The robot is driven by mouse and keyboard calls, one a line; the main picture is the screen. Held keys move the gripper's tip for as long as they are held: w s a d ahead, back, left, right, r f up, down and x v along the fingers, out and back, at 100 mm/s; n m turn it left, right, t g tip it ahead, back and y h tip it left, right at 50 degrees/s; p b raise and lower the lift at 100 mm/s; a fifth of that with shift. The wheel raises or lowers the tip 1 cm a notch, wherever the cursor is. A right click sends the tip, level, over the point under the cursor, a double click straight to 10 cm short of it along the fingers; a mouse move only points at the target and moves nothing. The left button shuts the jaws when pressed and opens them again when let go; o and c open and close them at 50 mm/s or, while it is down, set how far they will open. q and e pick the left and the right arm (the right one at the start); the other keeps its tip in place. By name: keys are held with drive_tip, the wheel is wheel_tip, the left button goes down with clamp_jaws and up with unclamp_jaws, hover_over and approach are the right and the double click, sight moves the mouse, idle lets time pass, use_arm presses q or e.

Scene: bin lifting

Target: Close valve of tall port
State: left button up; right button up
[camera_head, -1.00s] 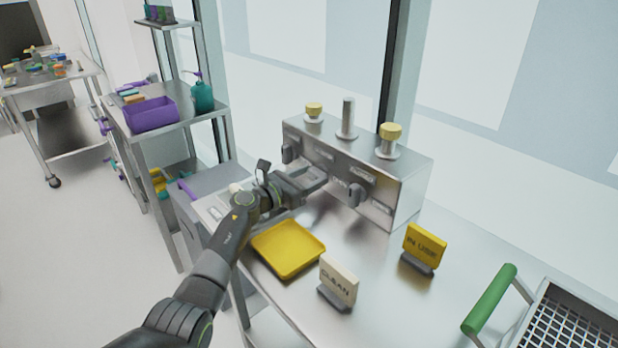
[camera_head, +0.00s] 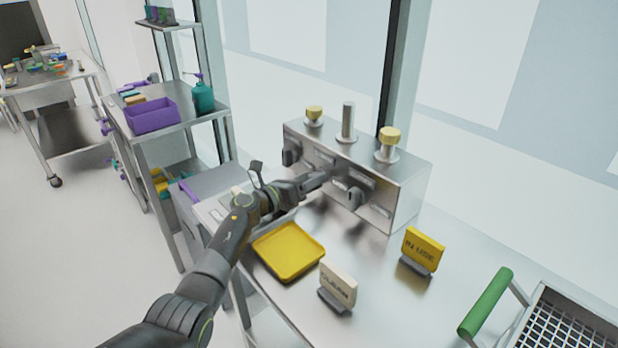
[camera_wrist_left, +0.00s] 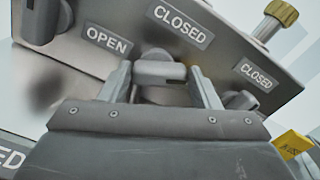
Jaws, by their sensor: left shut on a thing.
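The metal port box (camera_head: 405,185) stands at the back of the table. Its tall port (camera_head: 348,120) is a bare metal post between two shorter ports with yellow caps. My left gripper (camera_head: 322,178) reaches the middle of the box's front, where it mostly hides the middle valve in the head view. In the left wrist view, the left gripper (camera_wrist_left: 160,76) has a finger on each side of the grey valve handle (camera_wrist_left: 160,71) and is shut on it. An OPEN label (camera_wrist_left: 107,40) is left of this valve and a CLOSED label (camera_wrist_left: 180,23) above it. My right gripper is not in view.
Other valve knobs sit left (camera_head: 290,152) and right (camera_head: 355,197) of the gripper. A yellow tray (camera_head: 289,250), a CLEAN sign (camera_head: 338,285) and a yellow IN USE sign (camera_head: 423,249) stand in front. A green-handled basket (camera_head: 575,325) is at right.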

use_arm(q)
drive_tip(key=shift+n+p, duration=0.3)
drive_tip(key=shift+n, duration=0.7)
drive_tip(key=o, duration=1)
drive_tip(key=shift+a, duration=0.1)
drive_tip(key=shift+s+a+p, duration=0.3)
drive_tip(key=shift+s+a, duration=0.15)
drive_tip(key=shift+a, duration=0.05)
drive_tip(key=v, duration=1.6)
